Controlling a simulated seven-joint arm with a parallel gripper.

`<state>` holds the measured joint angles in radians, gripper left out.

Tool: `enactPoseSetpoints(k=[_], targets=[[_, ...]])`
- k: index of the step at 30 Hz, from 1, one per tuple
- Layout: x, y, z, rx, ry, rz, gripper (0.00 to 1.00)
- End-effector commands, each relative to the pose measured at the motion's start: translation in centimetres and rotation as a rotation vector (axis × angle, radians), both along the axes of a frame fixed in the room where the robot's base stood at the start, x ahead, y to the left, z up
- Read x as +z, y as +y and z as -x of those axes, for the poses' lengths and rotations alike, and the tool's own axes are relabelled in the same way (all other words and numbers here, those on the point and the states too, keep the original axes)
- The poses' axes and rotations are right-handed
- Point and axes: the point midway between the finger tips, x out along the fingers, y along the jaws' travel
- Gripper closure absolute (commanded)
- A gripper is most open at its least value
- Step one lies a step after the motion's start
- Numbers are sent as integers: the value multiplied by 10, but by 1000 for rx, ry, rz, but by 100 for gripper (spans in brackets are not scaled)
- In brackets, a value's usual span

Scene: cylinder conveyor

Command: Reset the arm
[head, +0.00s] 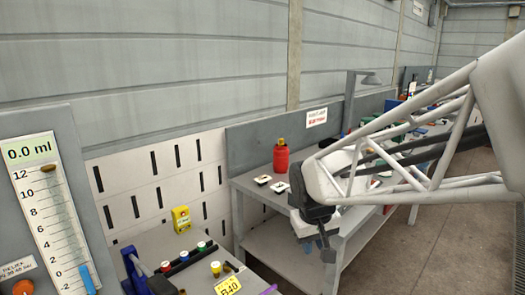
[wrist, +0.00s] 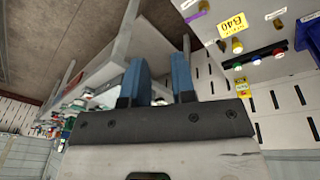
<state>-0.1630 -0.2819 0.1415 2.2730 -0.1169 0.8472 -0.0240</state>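My arm reaches in from the right in the head view. My gripper (head: 326,252) hangs in front of the grey workbench, pointing down, with nothing visible in it. In the wrist view, the two blue fingers of my gripper (wrist: 162,62) stand apart with an empty gap between them. The wrist picture is turned over, so the benches appear at the top. No object touches the fingers.
A red bottle (head: 281,156) stands on the workbench behind my gripper. At lower left is a panel with a 0.0 ml scale (head: 48,195) and a table carrying coloured caps and a yellow label (head: 228,286). Open floor (head: 450,235) lies at right.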

Motion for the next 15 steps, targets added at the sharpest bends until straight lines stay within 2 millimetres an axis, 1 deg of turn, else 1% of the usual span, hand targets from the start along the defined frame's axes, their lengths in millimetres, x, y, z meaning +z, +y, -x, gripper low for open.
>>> enactPoseSetpoints(k=[1,6,15], targets=[[4,-7,12,-17,-5,-6,76],[13,-25,49,-70,-18,-26,76],[20,-50,115,-162,-40,-61,76]])
